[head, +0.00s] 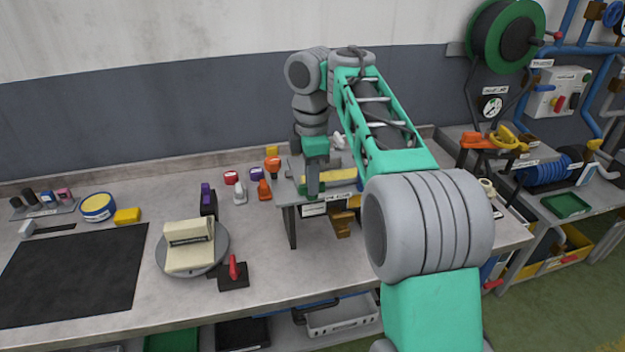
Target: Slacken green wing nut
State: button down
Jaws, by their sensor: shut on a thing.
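My gripper (313,190) points down at the front left part of a small raised stand (338,203) on the workbench. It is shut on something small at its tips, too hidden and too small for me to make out. A yellow strip (341,175) lies on the stand top, just right of the gripper. A label is on the stand's front edge.
Left of the stand are small coloured pieces, including an orange one (264,189). A grey turntable (221,258) with a cream block and a red-handled lever (234,270) are at front left. A black mat (75,275) lies further left. Bare bench separates lever and stand.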

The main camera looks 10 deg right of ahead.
jog(key=c, duration=1.4)
grip_release()
jog(key=shift+c, duration=0.2)
notch_tip(320, 180, up, 8)
jog(key=p, duration=0.7)
jog(key=shift+f, duration=0.1)
